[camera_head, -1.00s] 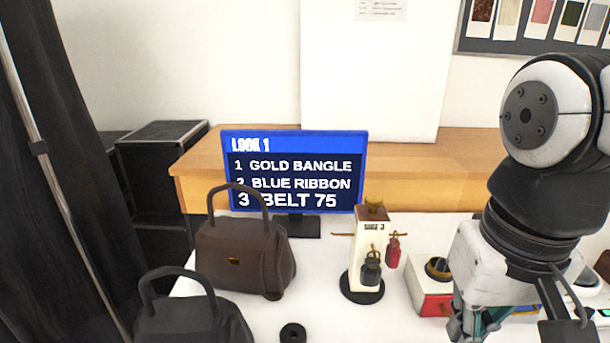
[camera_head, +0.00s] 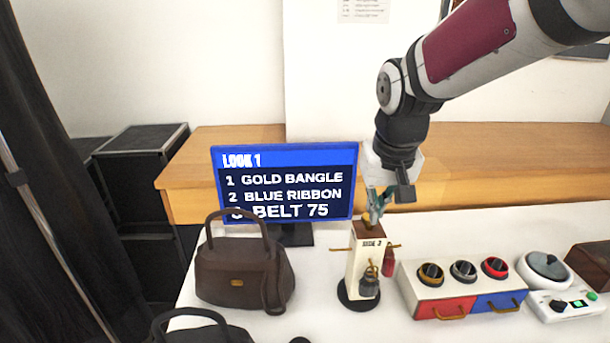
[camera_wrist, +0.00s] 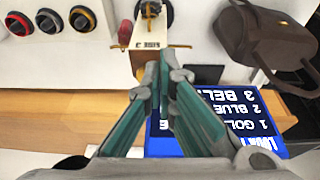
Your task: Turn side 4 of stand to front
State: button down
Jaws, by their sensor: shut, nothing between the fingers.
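The stand (camera_head: 364,270) is a cream upright post with a brown top and a round black base. The face toward the head camera carries a label that seems to read "SIDE 3". Brown pegs stick out from its sides, with a small dark bag-like item (camera_head: 369,283) and a red one (camera_head: 388,262) hanging by them. My gripper (camera_head: 373,221) is shut and points down at the stand's top; I cannot tell whether it touches. In the wrist view, the shut fingertips (camera_wrist: 164,62) reach the stand's upper end (camera_wrist: 150,33). The stand's far faces are hidden.
A screen (camera_head: 285,185) listing Look 1 stands behind, left of the stand. A brown handbag (camera_head: 240,272) is at left. A red and blue drawer box (camera_head: 462,290) with several round bangle-like items sits close at right, beside a white scale (camera_head: 545,270).

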jog(key=w+a+f+p, duration=0.3)
jog(key=w, duration=0.3)
jog(key=w+a+f+p, duration=0.2)
jog(key=w+f, duration=0.1)
jog(key=w, duration=0.3)
notch_tip(320, 180, down, 10)
jog(key=p, duration=0.2)
jog(key=shift+s+f+t+p, duration=0.15)
jog(key=shift+s+t+p, duration=0.15)
jog(key=shift+s+t, duration=0.1)
jog(key=shift+w, duration=0.1)
jog(key=shift+s+a+n+y, duration=0.15)
jog(key=shift+s+n+y, duration=0.25)
jog(key=shift+n, duration=0.3)
